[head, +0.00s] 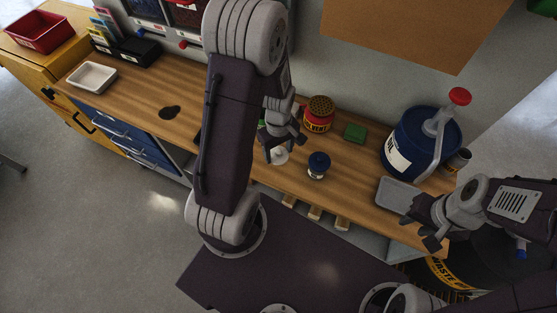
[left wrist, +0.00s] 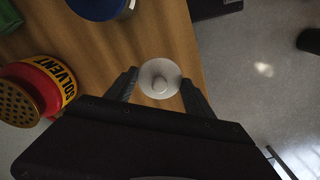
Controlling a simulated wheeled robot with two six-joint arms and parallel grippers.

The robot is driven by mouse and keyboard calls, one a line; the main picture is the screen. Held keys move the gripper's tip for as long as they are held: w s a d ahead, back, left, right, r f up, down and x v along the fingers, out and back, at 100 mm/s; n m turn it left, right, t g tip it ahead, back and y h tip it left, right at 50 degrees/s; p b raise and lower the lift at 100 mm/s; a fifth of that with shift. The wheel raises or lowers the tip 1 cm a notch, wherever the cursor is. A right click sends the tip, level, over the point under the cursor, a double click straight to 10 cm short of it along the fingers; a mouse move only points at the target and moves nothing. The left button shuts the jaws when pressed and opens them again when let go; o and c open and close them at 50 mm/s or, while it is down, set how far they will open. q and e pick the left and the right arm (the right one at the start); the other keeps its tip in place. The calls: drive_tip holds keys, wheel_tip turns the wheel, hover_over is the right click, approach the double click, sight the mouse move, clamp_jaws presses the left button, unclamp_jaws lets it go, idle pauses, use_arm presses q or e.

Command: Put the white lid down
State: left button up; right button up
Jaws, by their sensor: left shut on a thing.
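The white lid (left wrist: 160,78) is a round disc with a knob. It sits between the two fingertips of my left gripper (left wrist: 160,88), which is shut on it. In the head view the lid (head: 279,157) shows below my left gripper (head: 279,146), near the front edge of the wooden bench (head: 240,127). I cannot tell whether the lid touches the bench top. My right gripper (head: 421,228) is open and empty at the bench's right front, beside a grey tray (head: 397,194).
A jar with a blue top (head: 318,165) stands just right of the lid. A blue drum (head: 411,143) stands at the right.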

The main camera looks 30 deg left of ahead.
sight(278, 156)
use_arm(q)
drive_tip(key=shift+w+f, duration=0.1)
drive_tip(key=shift+f, duration=0.25)
drive_tip(key=f, duration=0.3)
drive_tip(key=shift+s+f, duration=0.15)
drive_tip(key=shift+s, duration=0.05)
drive_tip(key=shift+w+f, duration=0.2)
drive_tip(key=shift+f, duration=0.25)
drive_tip(key=shift+f+b, duration=0.15)
drive_tip(key=shift+b, duration=0.15)
drive_tip(key=o, duration=1.3)
drive_tip(key=shift+c, duration=0.2)
